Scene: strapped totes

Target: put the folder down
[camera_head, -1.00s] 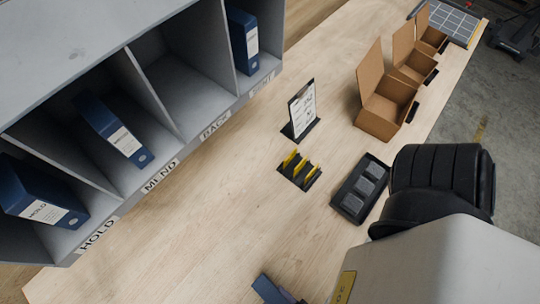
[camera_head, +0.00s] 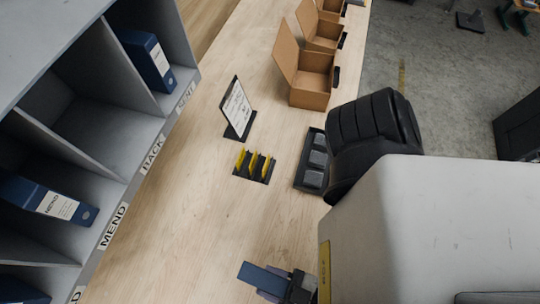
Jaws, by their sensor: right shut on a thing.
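My right gripper (camera_head: 290,284) is at the bottom of the view, low in the picture over the wooden table. It is shut on a blue folder (camera_head: 260,277), which shows only in part. I cannot tell whether the folder touches the table. The grey shelf (camera_head: 122,138) on the left has compartments labelled HOLD, MEND, BACK and SENT; the first label is cut off. A blue folder lies tilted in MEND (camera_head: 45,198), and another stands in SENT (camera_head: 146,60). The BACK compartment looks empty. My left gripper is out of view.
A sign stand (camera_head: 237,108), a black holder with yellow cards (camera_head: 254,165) and a black tray of grey blocks (camera_head: 312,162) stand on the table (camera_head: 195,215). Open cardboard boxes (camera_head: 310,83) line its far right. The table between shelf and gripper is clear.

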